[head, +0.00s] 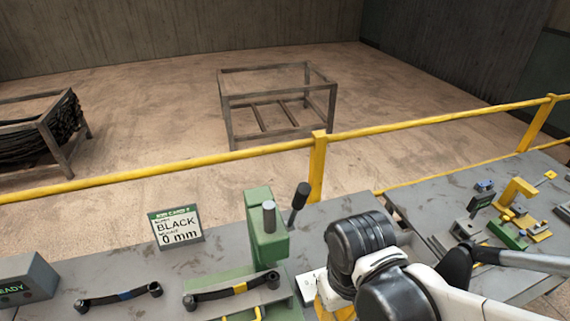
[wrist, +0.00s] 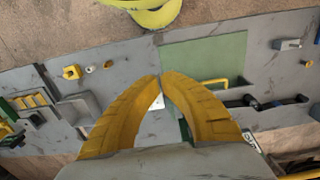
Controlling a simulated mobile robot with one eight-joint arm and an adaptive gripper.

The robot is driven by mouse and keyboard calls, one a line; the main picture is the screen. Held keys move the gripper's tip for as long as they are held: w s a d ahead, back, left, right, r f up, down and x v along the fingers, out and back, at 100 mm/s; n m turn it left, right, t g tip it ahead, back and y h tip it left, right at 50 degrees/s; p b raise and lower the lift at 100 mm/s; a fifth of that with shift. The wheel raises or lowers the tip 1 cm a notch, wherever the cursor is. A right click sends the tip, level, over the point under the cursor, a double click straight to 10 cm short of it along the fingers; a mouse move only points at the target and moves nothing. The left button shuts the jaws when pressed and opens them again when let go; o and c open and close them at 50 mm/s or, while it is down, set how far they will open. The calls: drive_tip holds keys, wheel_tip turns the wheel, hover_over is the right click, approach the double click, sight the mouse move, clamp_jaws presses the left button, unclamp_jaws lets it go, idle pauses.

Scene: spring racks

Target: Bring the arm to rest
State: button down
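My arm (head: 395,275) reaches in from the lower right in the head view, bent over the grey workbench (head: 110,260). My gripper's two yellow fingers (wrist: 161,76) show in the wrist view. Nothing is held. In the head view the gripper is mostly hidden behind my arm; only a bit of yellow shows beside the green press.
A green press (head: 262,235) with a dark-knobbed lever stands left of my arm. A sign (head: 176,229) reads BLACK 0 mm. Two dark springs with coloured bands lie at the front. A yellow rail (head: 318,165) runs behind; beyond are an empty frame rack (head: 275,92) and a filled one (head: 48,135).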

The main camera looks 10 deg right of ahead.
drive_tip(key=w+d+f+m+t+b, duration=0.1)
drive_tip(key=w+d+f+t+b, duration=0.1)
drive_tip(key=f+b, duration=0.5)
drive_tip(key=w+d+f+m+t+b, duration=0.1)
drive_tip(key=w+d+f+t+b, duration=0.2)
drive_tip(key=b, duration=1.6)
drive_tip(key=w+f+t, duration=0.2)
drive_tip(key=w+f, duration=0.1)
drive_tip(key=f, duration=0.1)
drive_tip(key=shift+w+d+f, duration=0.25)
drive_tip(key=shift+w+f, duration=0.05)
drive_tip(key=shift+w, duration=0.1)
